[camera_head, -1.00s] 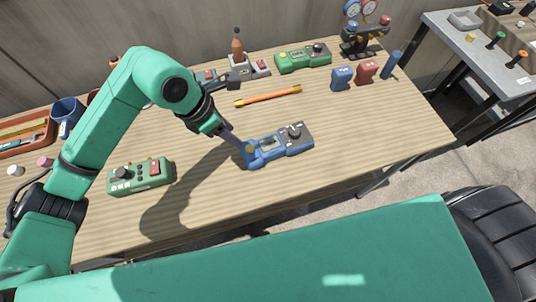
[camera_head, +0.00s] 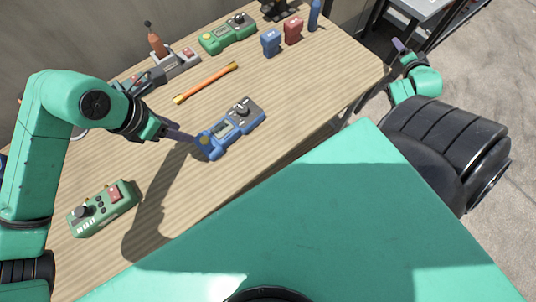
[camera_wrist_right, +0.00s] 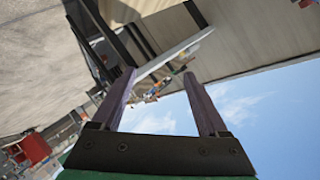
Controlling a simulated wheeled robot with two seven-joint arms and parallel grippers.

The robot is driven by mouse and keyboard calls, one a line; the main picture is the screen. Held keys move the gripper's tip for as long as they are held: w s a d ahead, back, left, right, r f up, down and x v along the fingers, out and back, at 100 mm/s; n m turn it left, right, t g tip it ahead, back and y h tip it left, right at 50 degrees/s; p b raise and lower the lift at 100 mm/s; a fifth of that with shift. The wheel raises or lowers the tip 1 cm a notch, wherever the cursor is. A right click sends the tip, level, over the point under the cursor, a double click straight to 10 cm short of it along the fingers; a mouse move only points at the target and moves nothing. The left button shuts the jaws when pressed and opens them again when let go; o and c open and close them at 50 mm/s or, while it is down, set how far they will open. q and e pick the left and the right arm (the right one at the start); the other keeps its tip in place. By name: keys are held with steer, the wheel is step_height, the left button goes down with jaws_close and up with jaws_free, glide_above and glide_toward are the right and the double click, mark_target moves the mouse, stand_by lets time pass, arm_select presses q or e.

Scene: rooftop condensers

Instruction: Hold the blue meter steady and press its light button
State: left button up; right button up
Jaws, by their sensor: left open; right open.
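The blue meter (camera_head: 225,134) lies on the wooden table, with a small display, a dark knob on its grey end and a yellow button (camera_head: 204,139) at its near left end. My left gripper (camera_head: 191,138) is open at that left end, its purple fingers reaching towards the button. I cannot tell whether they touch the meter. My right gripper (camera_head: 399,47) is off the table's right side, away from the meter. In the right wrist view its two purple fingers (camera_wrist_right: 163,88) are apart with nothing between them.
A green meter (camera_head: 103,208) lies at the near left, another green one (camera_head: 228,34) at the back. An orange rod (camera_head: 206,83) lies behind the blue meter. Blue (camera_head: 271,42) and red (camera_head: 293,31) blocks stand at the back right. The table right of the meter is clear.

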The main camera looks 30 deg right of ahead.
steer(key=w+a+r+n+t+y, duration=0.3)
steer(key=w+a+t+y, duration=0.25)
steer(key=w+a, duration=0.85)
steer(key=m+t+y, duration=0.2)
steer(key=m+t, duration=0.5)
steer(key=m, duration=0.6)
glide_above(243, 116)
steer(key=s+d, duration=0.2)
steer(key=d, duration=0.2)
steer(key=shift+f, duration=0.1)
steer(key=s+a+f+m+g+h, duration=0.1)
steer(key=s+a+m+g+h, duration=0.1)
steer(key=m, duration=0.3)
steer(key=s+a+f+m+g+h, duration=0.2)
steer(key=s+a+m, duration=0.3)
steer(key=s+a+f+m+g+h, duration=0.2)
steer(key=s+a+m+g, duration=0.1)
steer(key=s+a+m, duration=0.1)
steer(key=shift+s+f+m+h, duration=0.25)
steer(key=shift+m+h, duration=0.1)
steer(key=shift+m, duration=0.25)
steer(key=x, duration=1.4)
steer(key=shift+w+d, duration=0.1)
steer(key=shift+w, duration=0.25)
